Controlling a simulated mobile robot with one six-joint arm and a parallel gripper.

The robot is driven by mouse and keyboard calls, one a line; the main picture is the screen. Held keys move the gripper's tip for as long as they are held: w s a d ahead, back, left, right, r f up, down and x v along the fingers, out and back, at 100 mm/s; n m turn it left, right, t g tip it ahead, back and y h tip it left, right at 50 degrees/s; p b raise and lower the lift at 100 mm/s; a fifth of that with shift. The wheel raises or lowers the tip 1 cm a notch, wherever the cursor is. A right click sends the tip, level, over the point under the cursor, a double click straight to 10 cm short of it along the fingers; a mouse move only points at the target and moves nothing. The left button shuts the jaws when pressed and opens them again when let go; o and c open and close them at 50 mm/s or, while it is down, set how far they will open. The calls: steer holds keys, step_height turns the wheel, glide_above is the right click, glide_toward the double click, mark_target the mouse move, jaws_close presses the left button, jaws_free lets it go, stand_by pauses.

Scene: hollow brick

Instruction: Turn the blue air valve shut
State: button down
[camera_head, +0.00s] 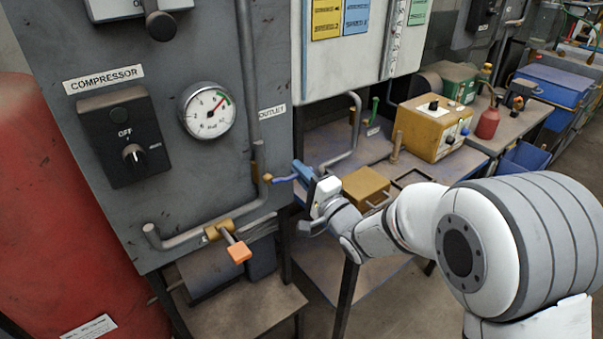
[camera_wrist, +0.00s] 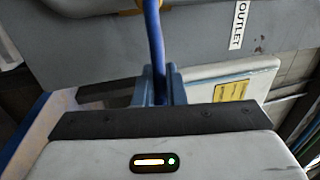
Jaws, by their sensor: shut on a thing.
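The blue air valve handle (camera_head: 283,180) sticks out to the right from a brass valve body (camera_head: 267,178) on the pipe at the panel's right edge, below the OUTLET label. My gripper (camera_head: 300,174) is shut on the handle from the right. In the wrist view the blue handle (camera_wrist: 155,45) runs down from the top between my gripper's fingers (camera_wrist: 160,85). The handle's gripped end is partly hidden by the fingers. Part of the brass body (camera_wrist: 148,4) shows at the top edge.
An orange-handled valve (camera_head: 238,252) sits on the lower pipe, left of my gripper. The grey panel carries a gauge (camera_head: 208,111) and the compressor switch (camera_head: 124,137). A bench (camera_head: 345,245) with a brass-coloured box (camera_head: 366,187) lies behind and below my gripper.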

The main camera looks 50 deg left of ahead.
steer(key=shift+w+f, duration=0.1)
steer(key=c, duration=1.6)
jaws_free()
steer(key=shift+o, duration=0.2)
steer(key=d+f+b, duration=0.1)
steer(key=d, duration=0.6)
steer(key=shift+s+d+f, duration=0.2)
steer(key=shift+d+f, duration=0.05)
steer(key=shift+d, duration=0.1)
